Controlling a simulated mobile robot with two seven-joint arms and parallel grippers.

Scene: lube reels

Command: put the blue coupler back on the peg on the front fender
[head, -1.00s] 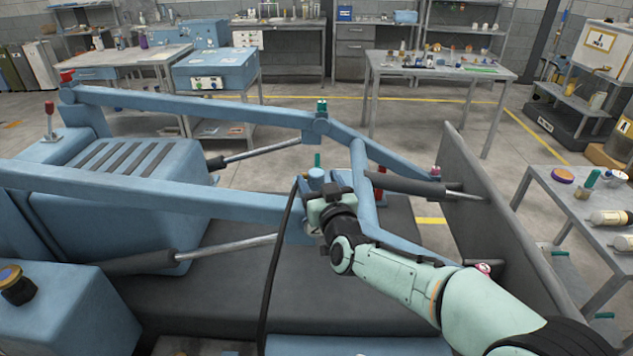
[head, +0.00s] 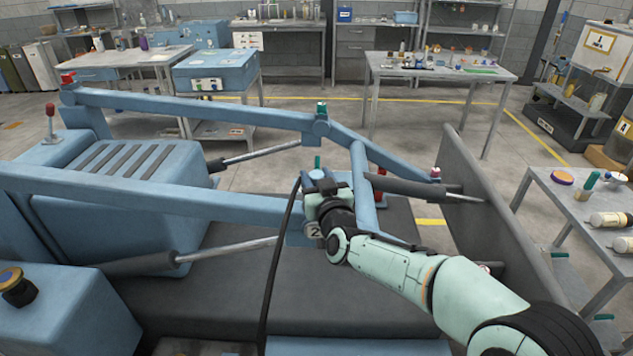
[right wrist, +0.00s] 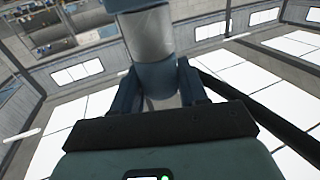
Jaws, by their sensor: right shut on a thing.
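My right gripper (head: 320,194) is shut on the blue coupler (head: 318,177), in the middle of the head view. In the right wrist view, the coupler (right wrist: 158,72) stands between the two dark fingers (right wrist: 157,92), with a bare metal sleeve and blue sections above and below it. A black hose (head: 276,252) hangs from beside the gripper down to the lower edge. I cannot make out the peg or tell which blue panel is the front fender. My left gripper is not in view.
The blue loader arm (head: 362,185) and its crossbar stand close around my right gripper. A grey bucket plate (head: 480,215) rises to the right. A side table (head: 575,205) with bottles is at the far right. The dark deck (head: 340,285) below is mostly clear.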

